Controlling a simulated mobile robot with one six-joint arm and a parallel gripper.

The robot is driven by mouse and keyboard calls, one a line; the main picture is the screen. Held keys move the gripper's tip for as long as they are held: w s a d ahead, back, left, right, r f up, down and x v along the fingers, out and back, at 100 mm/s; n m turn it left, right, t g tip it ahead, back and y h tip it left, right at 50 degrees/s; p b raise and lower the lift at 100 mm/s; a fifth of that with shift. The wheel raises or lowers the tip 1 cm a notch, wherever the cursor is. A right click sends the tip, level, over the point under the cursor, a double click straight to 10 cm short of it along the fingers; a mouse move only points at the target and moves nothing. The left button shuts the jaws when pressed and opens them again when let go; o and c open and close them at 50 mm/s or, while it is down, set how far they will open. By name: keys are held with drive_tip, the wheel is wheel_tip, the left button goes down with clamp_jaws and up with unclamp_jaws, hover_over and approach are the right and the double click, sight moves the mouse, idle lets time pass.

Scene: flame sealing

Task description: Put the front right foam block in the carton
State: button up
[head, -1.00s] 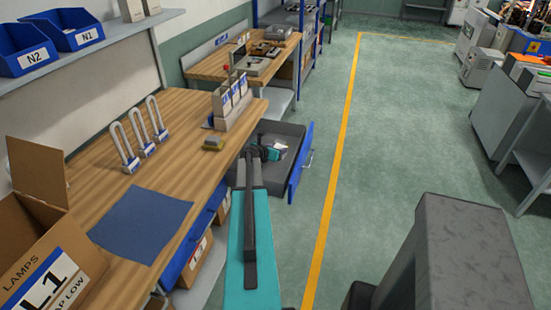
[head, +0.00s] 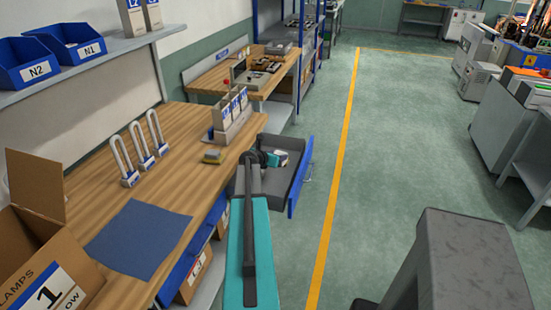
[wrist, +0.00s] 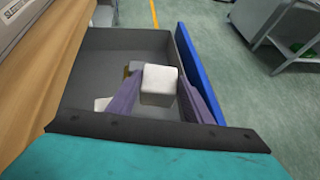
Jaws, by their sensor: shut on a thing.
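My gripper (wrist: 165,98) is shut on a white foam block (wrist: 160,84) in the wrist view, with its fingers on either side of it. The gripper (head: 272,158) is over the open grey drawer (head: 292,185) in the head view, where the block is small. I cannot tell how far the block is above the drawer floor. Another white block (wrist: 102,104) shows partly behind the left finger. An open brown carton (head: 75,262) marked LAMPS stands at the front left of the bench; its inside is mostly hidden.
The drawer's blue front (head: 301,178) and grey walls surround the gripper. Open floor lies right of the yellow line (head: 334,180).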

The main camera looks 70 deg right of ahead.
drive_tip(key=shift+r, duration=0.15)
drive_tip(key=shift+r+p, duration=1.7)
drive_tip(key=shift+r, duration=1.75)
drive_tip(key=shift+f+b, duration=2.15)
drive_tip(key=shift+f, duration=1.9)
drive_tip(key=shift+r+p, duration=1.75)
drive_tip(key=shift+r, duration=1.9)
drive_tip(key=shift+f+b, duration=1.75)
drive_tip(key=shift+f, duration=1.9)
